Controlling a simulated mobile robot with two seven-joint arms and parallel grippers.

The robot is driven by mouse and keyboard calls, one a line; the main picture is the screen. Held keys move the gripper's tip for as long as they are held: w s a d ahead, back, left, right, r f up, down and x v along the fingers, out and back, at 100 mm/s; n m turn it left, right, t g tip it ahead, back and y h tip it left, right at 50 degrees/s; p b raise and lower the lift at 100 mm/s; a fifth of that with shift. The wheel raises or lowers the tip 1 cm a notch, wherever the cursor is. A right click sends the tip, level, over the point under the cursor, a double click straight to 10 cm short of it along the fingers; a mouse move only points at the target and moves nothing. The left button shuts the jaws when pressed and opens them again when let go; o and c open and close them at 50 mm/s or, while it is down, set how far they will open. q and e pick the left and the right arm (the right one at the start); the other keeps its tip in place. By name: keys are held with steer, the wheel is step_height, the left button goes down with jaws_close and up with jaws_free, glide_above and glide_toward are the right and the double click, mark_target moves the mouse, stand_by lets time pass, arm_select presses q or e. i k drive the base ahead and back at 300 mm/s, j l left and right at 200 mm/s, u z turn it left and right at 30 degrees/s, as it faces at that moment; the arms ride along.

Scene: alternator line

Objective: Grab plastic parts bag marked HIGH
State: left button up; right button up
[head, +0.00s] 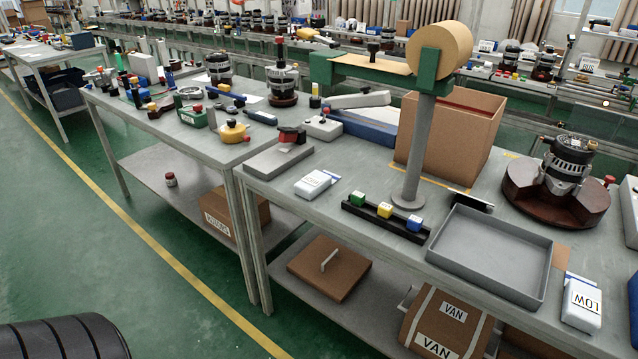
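A white plastic bag (318,184) with a blue edge lies flat near the front edge of the grey bench (345,157), left of a black block strip. Marks on its face are too small to read. A second white and blue bag (582,303) lies at the bench's front right and reads LOW. No bag in view legibly reads HIGH. Neither of my grippers is in view.
A cardboard box (450,135), grey tray (493,255) and alternator on a brown base (557,190) occupy the bench.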

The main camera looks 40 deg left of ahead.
mark_target(311, 185)
steer(key=j+u, duration=0.1)
steer(key=j, duration=0.5)
steer(key=i+j, duration=0.1)
steer(key=j, duration=0.55)
steer(key=j+u, duration=0.15)
steer(key=j, duration=0.45)
steer(key=i+j, duration=0.15)
steer(key=j, duration=0.45)
steer(key=u, duration=0.05)
